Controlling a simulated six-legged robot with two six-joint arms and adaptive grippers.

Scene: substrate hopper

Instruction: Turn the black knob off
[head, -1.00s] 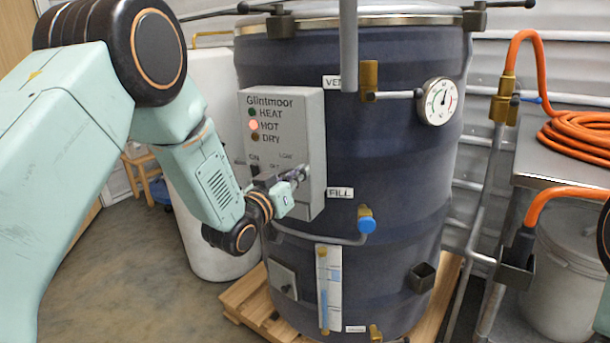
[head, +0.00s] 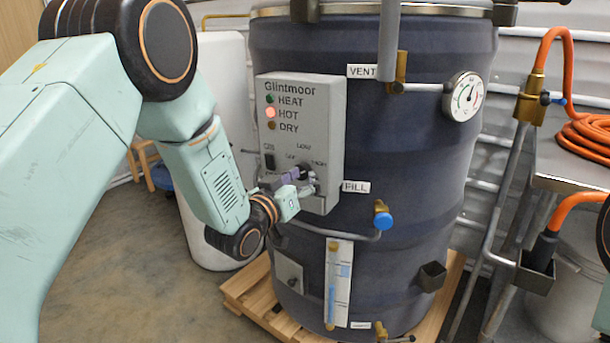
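The grey control panel (head: 335,110) is on the front of the dark blue drum, marked Glintmoor. The black knob (head: 305,170) is low on the panel, near labels reading LOW and HIGH; it is partly hidden by my fingers. A black switch (head: 269,161) is to its left. The lamp beside HOT (head: 271,112) glows red. My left gripper (head: 308,184) is at the knob's lower edge. Whether it touches the knob, and how far its fingers are apart, cannot be made out. Only a sliver of my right arm shows at the right edge; its gripper is out of view.
The drum (head: 410,150) stands on a wooden pallet (head: 243,292). A blue-handled fill valve (head: 383,221) and its pipe are below the panel. A vent pipe (head: 389,45) hangs right of the panel. An orange hose (head: 585,135) lies on a metal bench at right.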

